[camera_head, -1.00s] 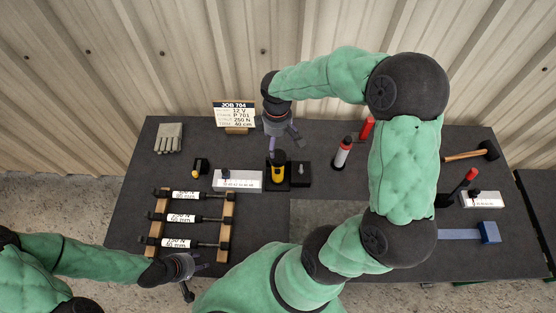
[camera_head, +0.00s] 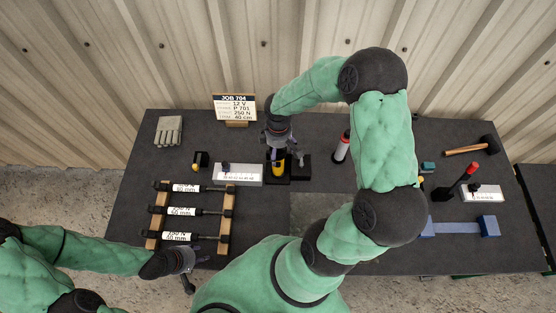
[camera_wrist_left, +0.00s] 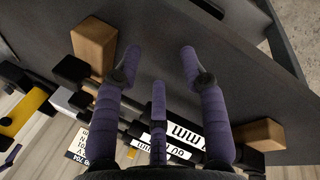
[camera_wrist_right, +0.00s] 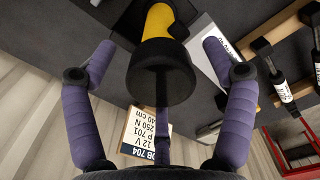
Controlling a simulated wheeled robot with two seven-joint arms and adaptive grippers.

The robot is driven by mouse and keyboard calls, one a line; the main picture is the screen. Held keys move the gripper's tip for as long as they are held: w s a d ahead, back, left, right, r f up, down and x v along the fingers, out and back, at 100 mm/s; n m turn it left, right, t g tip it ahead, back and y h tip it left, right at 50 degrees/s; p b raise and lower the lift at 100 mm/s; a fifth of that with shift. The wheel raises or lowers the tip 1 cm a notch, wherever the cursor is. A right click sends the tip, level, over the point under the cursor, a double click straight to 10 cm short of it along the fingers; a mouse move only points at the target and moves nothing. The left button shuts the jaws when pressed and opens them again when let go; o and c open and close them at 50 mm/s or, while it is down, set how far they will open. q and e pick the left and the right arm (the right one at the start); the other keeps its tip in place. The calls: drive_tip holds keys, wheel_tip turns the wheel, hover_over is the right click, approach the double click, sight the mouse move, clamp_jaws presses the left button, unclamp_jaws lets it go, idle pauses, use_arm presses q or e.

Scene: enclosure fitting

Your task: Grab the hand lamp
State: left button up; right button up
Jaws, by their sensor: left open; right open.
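The hand lamp (camera_head: 278,167), yellow with a black head, stands in a black holder (camera_head: 300,167) at the back middle of the table. My right gripper (camera_head: 282,156) is open right above it and partly hides it. In the right wrist view the lamp's black head (camera_wrist_right: 160,80) and yellow body (camera_wrist_right: 158,22) lie between the spread purple fingers. I cannot tell whether any finger touches it. My left gripper (camera_head: 190,262) is open and empty at the table's front left edge, near the rack of cylinders.
A white labelled block (camera_head: 238,176) stands close left of the holder, and a job sign (camera_head: 235,108) behind. A red-and-white tube (camera_head: 342,147) stands to the right. A hammer (camera_head: 470,148) lies far right.

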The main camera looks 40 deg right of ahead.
drive_tip(key=shift+c, duration=0.3)
clamp_jaws()
use_arm(q)
drive_tip(key=shift+r, duration=0.1)
